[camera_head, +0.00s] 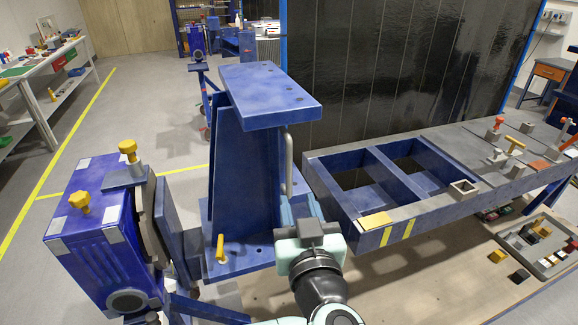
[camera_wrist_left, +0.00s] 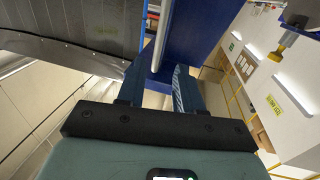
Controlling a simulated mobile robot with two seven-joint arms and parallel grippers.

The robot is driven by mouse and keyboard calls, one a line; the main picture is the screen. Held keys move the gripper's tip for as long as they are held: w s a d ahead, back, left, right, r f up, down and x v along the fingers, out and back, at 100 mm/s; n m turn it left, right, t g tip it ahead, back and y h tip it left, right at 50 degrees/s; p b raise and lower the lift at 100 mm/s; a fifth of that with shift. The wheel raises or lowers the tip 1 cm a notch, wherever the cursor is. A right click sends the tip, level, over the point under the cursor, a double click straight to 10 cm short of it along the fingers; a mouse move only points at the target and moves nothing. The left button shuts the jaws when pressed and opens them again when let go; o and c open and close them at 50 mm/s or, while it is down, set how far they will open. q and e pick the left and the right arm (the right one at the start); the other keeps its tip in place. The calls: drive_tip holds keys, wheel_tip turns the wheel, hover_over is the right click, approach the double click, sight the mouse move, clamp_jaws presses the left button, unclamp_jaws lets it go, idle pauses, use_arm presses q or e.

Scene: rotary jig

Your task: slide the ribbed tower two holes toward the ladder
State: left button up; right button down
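The ribbed tower (camera_head: 240,165) is a tall blue upright with a flat top plate and a drilled base plate, standing at centre in the head view. A grey bar handle (camera_head: 289,160) runs up its right side. A yellow pin (camera_head: 220,248) stands in its base plate. The ladder (camera_head: 362,165), a blue frame with crossbars, lies to its right. My left gripper (camera_head: 298,208) is low beside the handle. In the left wrist view, its fingers (camera_wrist_left: 158,90) are apart, with the grey bar (camera_wrist_left: 160,40) in line with the gap; contact is unclear. My right gripper is out of view.
A blue ribbed housing (camera_head: 100,235) with yellow knobs (camera_head: 128,147) stands left of the tower. A grey bench top (camera_head: 460,150) with small parts extends right of the ladder. A parts tray (camera_head: 545,265) lies lower right. A dark panel (camera_head: 390,60) stands behind.

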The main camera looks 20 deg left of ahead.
sight(290, 169)
use_arm(q)
drive_tip(key=p+x, duration=0.1)
drive_tip(key=x, duration=1.1)
drive_tip(key=shift+w, duration=0.2)
clamp_jaws()
